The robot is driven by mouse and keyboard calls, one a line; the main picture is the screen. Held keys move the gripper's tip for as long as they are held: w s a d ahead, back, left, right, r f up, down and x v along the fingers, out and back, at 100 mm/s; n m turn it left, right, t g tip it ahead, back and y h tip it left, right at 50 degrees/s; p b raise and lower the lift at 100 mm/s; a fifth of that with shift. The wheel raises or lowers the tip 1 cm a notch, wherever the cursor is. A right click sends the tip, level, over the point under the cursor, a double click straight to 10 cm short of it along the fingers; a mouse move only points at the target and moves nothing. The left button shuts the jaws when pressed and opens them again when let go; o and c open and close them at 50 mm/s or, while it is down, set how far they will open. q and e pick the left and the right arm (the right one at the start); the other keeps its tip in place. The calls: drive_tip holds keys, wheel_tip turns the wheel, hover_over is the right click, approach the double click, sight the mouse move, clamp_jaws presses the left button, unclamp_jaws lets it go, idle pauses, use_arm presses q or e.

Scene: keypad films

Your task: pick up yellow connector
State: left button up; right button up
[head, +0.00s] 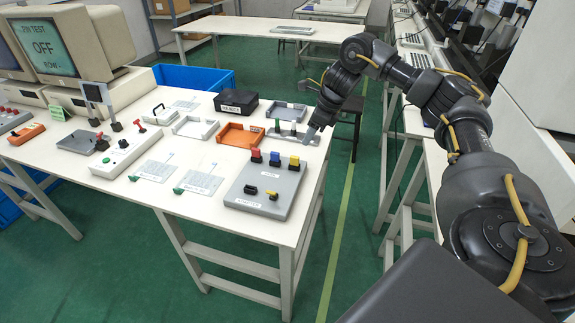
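A grey block (240,199) sits at the right front of the white table. A yellow connector (294,162) stands upright at its back right, beside a blue one (275,159) and a red one (256,155). A second, smaller yellow piece (272,196) is on the block's front part, near black pieces (251,190). My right gripper (309,137) points down at the table's right edge, above and behind the upright yellow connector and apart from it. Its fingers are too small and edge-on to show any gap. My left gripper is not in view.
An orange tray (240,136), grey trays (196,127) and a black box (236,101) lie behind the block. Green-tabbed cards (199,183) lie to its left. A monitor (50,45) stands at the far left.

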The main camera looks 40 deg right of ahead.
sight(295, 157)
drive_tip(key=x, duration=0.6)
drive_tip(key=shift+w+a+r, duration=0.15)
drive_tip(key=shift+w+a, duration=0.05)
drive_tip(key=shift+a, duration=0.05)
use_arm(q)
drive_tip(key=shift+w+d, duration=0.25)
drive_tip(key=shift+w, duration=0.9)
use_arm(e)
drive_tip(key=shift+s, duration=0.1)
drive_tip(key=shift+f, duration=0.3)
drive_tip(key=p+x, duration=0.1)
drive_tip(key=x, duration=0.2)
drive_tip(key=shift+a+f, duration=0.25)
drive_tip(key=shift+f, duration=0.05)
drive_tip(key=shift+w+f, duration=0.2)
drive_tip(key=shift+f, duration=0.25)
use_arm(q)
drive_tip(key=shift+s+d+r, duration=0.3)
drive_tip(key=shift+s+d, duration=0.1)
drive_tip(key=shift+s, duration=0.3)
use_arm(e)
drive_tip(key=shift+a, duration=0.1)
